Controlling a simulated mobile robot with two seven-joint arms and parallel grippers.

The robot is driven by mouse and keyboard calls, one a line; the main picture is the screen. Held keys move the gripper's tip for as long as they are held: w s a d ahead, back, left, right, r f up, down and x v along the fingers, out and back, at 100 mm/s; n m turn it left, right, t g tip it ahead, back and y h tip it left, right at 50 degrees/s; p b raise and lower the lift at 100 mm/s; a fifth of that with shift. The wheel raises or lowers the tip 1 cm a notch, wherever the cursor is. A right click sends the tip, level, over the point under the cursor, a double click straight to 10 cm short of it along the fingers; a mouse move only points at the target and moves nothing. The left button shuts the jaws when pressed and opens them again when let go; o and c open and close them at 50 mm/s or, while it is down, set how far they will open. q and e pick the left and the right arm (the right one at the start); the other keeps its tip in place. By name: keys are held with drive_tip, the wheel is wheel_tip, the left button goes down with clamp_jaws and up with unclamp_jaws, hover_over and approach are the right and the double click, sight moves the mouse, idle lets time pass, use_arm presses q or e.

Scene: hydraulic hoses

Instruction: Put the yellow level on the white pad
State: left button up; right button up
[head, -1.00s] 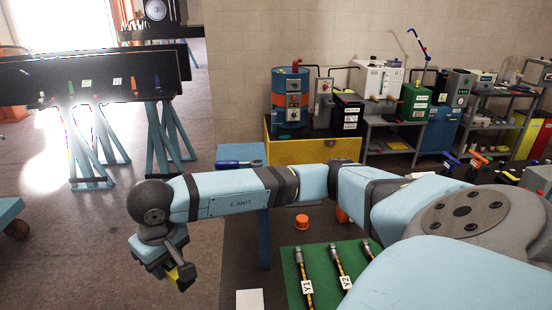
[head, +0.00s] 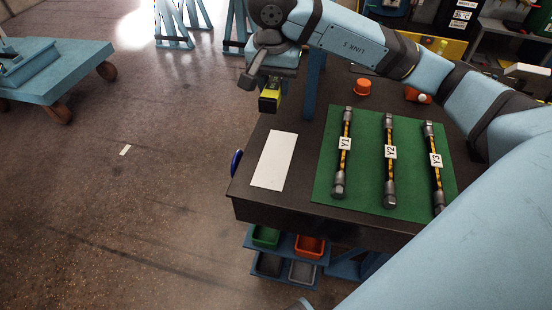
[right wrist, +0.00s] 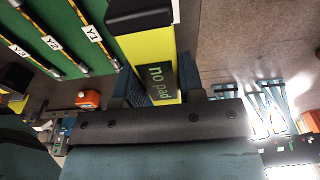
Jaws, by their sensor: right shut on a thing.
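The yellow level (head: 270,98), with black ends, is held in my right gripper (head: 268,84). In the right wrist view the level (right wrist: 148,62) sits between the fingers (right wrist: 160,88) and shows a dark panel with green lettering. The white pad (head: 274,160) is a flat, bare rectangle near the left edge of the dark table. In the head view the level appears above the pad's far end, apart from it; its exact height is unclear. The right fingertips are partly hidden in the head view. My left gripper is not in view.
A green mat (head: 367,150) with several hoses labelled Y1, Y2 and Y3 lies right of the pad. An orange cap (head: 362,87) stands behind the mat. A blue post (head: 313,85) rises beside the gripper. Small bins (head: 266,235) sit under the dark table (head: 300,207).

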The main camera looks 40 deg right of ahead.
sight(276, 157)
wheel_tip(276, 157, down, 20)
drive_tip(key=shift+d+f, duration=0.1)
idle(0.4)
drive_tip(key=shift+f+b, duration=0.1)
drive_tip(key=shift+b, duration=0.25)
drive_tip(key=o, duration=1)
drive_tip(key=r, duration=0.8)
drive_tip(key=s+a+r, duration=0.1)
drive_tip(key=r, duration=0.3)
drive_tip(key=shift+r, duration=0.15)
